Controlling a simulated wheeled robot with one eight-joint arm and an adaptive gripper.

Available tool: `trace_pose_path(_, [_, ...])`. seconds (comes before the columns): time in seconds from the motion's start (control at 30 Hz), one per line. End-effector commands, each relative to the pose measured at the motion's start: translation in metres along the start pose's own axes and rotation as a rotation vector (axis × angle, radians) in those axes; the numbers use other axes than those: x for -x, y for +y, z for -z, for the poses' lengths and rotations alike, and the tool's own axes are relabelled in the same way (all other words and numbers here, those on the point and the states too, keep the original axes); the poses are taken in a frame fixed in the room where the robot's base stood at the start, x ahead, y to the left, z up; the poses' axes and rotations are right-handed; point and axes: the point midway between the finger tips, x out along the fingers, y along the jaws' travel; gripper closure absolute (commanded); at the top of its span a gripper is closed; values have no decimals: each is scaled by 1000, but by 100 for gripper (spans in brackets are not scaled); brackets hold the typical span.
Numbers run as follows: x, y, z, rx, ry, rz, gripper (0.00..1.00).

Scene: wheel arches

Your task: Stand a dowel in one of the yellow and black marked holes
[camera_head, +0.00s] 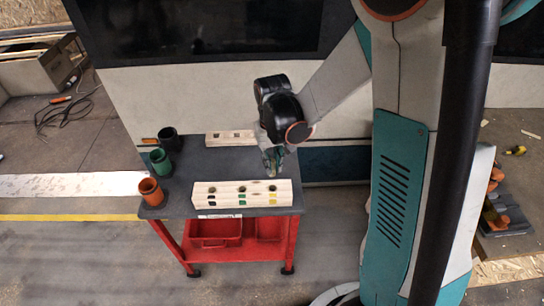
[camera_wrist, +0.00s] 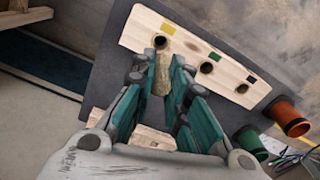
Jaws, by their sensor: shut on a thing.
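My gripper (camera_wrist: 165,62) is shut on a pale wooden dowel (camera_wrist: 162,78), held between its teal fingers. In the wrist view the dowel's far end appears just short of the hole beside the yellow mark (camera_wrist: 168,29). The front wooden block (camera_wrist: 187,53) has three holes, with yellow, green (camera_wrist: 214,57) and black (camera_wrist: 251,79) marks beside them. In the head view my gripper (camera_head: 272,160) is behind the right part of this block (camera_head: 200,190). More coloured marks are on its front face, too small to read surely. I cannot tell the dowel's height above the table.
A second wooden block (camera_head: 230,138) lies at the back of the dark tabletop (camera_head: 200,165). Orange (camera_head: 151,191), green (camera_head: 160,162) and black (camera_head: 170,140) cups stand along the left edge. A red bin (camera_head: 215,232) sits on the cart's lower shelf.

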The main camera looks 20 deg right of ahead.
Motion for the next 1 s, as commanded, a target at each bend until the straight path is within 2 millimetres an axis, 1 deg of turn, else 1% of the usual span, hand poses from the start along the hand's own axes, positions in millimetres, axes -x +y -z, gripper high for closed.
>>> trace_pose_path(0.17, [-4, 0, 0, -4, 0, 0, 98])
trace_pose_path(0.37, [-16, 0, 0, -4, 0, 0, 98])
trace_pose_path(1.0, [-73, 0, 0, -3, 0, 0, 98])
